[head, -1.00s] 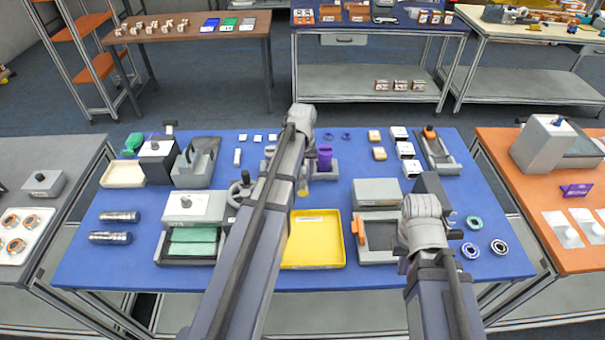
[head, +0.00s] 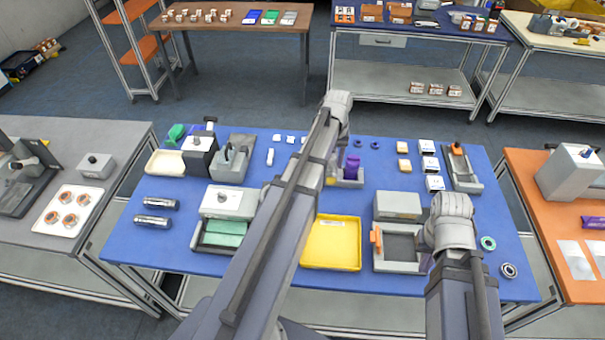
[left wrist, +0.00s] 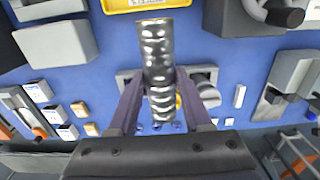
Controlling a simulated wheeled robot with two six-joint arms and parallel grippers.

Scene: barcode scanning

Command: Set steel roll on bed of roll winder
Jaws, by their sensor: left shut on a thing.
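My left gripper (left wrist: 158,88) is shut on a shiny ribbed steel roll (left wrist: 156,48), gripping it across its lower part in the left wrist view. A grey fixture (left wrist: 128,76), which appears to be the roll winder, lies behind the roll. It also shows in the head view (head: 346,183), partly hidden by my left arm. The held roll is hidden there. I cannot tell whether the roll touches the fixture. Two more steel rolls (head: 160,203) (head: 152,221) lie at the table's left. My right gripper (head: 426,263) is mostly hidden by its arm near the right grey tray.
A yellow tray (head: 331,245) sits front centre. A grey unit with a green pad (head: 218,236) stands left of it. A grey tray with an orange clip (head: 376,238) stands to the right. White boxes (head: 430,164) are at the back right. Bare blue table surrounds the loose rolls.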

